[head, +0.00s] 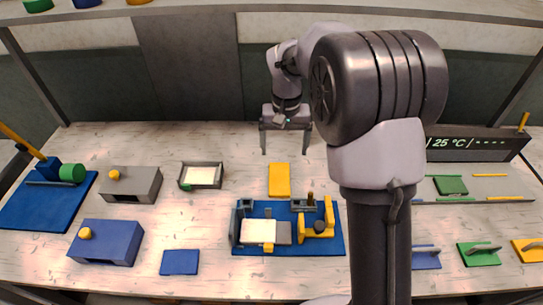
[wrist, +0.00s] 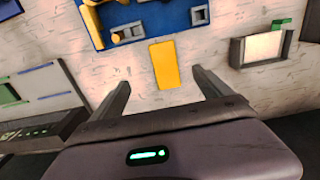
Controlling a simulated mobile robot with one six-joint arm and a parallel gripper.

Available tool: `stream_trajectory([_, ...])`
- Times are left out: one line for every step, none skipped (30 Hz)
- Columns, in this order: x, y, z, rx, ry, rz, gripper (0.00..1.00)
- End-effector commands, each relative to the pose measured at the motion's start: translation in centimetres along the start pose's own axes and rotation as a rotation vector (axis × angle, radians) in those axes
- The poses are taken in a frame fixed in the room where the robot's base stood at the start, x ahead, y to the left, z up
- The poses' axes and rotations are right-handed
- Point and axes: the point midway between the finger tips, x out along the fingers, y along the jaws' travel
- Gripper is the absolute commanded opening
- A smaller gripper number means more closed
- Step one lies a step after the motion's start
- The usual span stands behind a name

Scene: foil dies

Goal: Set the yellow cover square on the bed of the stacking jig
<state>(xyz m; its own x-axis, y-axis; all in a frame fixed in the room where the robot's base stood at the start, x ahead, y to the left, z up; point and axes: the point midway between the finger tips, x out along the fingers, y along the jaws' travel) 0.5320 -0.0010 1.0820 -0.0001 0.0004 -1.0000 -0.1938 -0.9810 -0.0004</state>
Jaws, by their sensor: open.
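The yellow cover (head: 279,180) is a flat rectangle lying on the table just behind the jig. It also shows in the wrist view (wrist: 165,65), ahead of and roughly between my fingers. The stacking jig (head: 333,246) has a blue base with grey uprights and a yellow clamp-like part at its right. A cream slab (head: 258,231) and a grey block lie on its left part; I cannot tell how much of the bed they cover. My gripper (head: 286,148) is open and empty, behind the cover and apart from it. In the wrist view my gripper (wrist: 162,90) has its fingers spread wide.
A grey-framed tray (head: 202,166) with a pale inside stands left of the cover. Grey (head: 142,185) and blue (head: 108,243) boxes with yellow knobs are farther left, near a small blue plate (head: 180,262). Handled plates (head: 479,254) lie right. Table around the cover is clear.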

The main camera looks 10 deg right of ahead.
Motion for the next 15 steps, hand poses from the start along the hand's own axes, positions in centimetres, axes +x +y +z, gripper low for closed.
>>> stream_trajectory([1.4,0.0,0.0,-0.001,-0.003,0.001,0.89])
stream_trajectory([2.2,0.0,0.0,-0.002,-0.004,0.001,0.89])
stream_trajectory([3.5,0.0,0.0,-0.001,-0.005,0.001,0.89])
stream_trajectory([4.5,0.0,0.0,-0.001,-0.005,0.001,0.89])
stream_trajectory([5.5,0.0,0.0,-0.001,-0.004,0.001,0.89])
stream_trajectory([6.7,0.0,0.1,-0.001,-0.005,0.001,0.89])
stream_trajectory([7.7,-0.1,0.1,-0.001,-0.005,0.001,0.89])
stream_trajectory([8.5,-0.1,0.1,-0.001,-0.004,0.0,0.89])
stream_trajectory([9.4,-0.1,0.0,0.0,-0.003,0.0,0.89])
stream_trajectory([10.1,-0.1,0.0,0.0,-0.003,0.0,0.89])
stream_trajectory([10.6,-0.1,0.0,0.0,-0.003,0.001,0.89])
stream_trajectory([11.2,-0.1,0.0,0.0,-0.003,0.0,0.89])
stream_trajectory([11.5,-0.1,0.0,0.0,-0.002,0.0,0.89])
stream_trajectory([11.7,-0.1,0.0,-0.001,-0.001,0.0,0.89])
stream_trajectory([11.9,-0.1,0.0,0.0,-0.001,0.0,0.89])
